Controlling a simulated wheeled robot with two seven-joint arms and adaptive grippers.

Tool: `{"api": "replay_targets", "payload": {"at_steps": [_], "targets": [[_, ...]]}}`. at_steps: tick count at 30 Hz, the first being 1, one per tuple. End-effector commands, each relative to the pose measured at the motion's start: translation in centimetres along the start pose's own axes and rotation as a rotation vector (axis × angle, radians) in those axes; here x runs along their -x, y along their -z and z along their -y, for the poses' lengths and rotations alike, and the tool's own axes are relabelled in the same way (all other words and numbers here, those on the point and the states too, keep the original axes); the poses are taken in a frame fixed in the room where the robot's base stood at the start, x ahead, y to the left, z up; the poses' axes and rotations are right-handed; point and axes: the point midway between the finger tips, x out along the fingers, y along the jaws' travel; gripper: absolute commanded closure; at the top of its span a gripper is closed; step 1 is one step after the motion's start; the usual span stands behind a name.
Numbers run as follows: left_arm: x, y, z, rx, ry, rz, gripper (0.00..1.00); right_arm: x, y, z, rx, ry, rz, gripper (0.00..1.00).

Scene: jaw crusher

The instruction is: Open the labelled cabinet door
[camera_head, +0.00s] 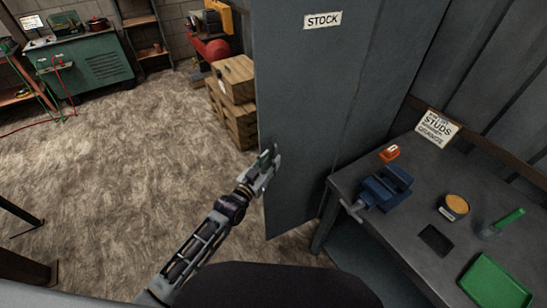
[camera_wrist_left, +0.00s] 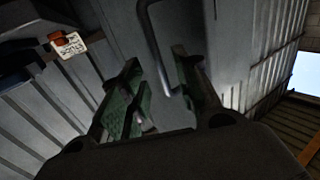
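The tall grey cabinet door (camera_head: 315,90) carries a white STOCK label (camera_head: 322,20) near its top. I cannot tell whether the door is fully closed. My left gripper (camera_head: 267,160) is at the door's left side, about mid-height, and hides the handle in the head view. In the left wrist view, the left gripper (camera_wrist_left: 160,78) has its green-padded fingers spread apart. A grey bar handle (camera_wrist_left: 151,38) reaches down between the fingertips. A gap shows beside the bar, and I see no clamping. My right gripper is not in view.
A workbench (camera_head: 405,245) stands right of the cabinet with a blue vise (camera_head: 385,188), a green tray (camera_head: 494,284) and a STUDS sign (camera_head: 437,128). Wooden crates (camera_head: 236,78) stand behind the cabinet's left edge. The floor (camera_head: 140,150) to the left is clear.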

Motion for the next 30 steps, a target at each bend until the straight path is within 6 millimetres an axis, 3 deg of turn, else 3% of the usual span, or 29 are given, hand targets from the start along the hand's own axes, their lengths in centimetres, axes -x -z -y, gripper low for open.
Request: {"api": "replay_targets", "payload": {"at_steps": [21,30], "targets": [[6.6,0.0,-0.1,0.001,-0.001,0.000,0.68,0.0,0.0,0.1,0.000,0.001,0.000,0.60],[7.8,0.1,0.0,0.001,0.000,-0.001,0.68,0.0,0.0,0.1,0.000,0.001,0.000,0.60]]}}
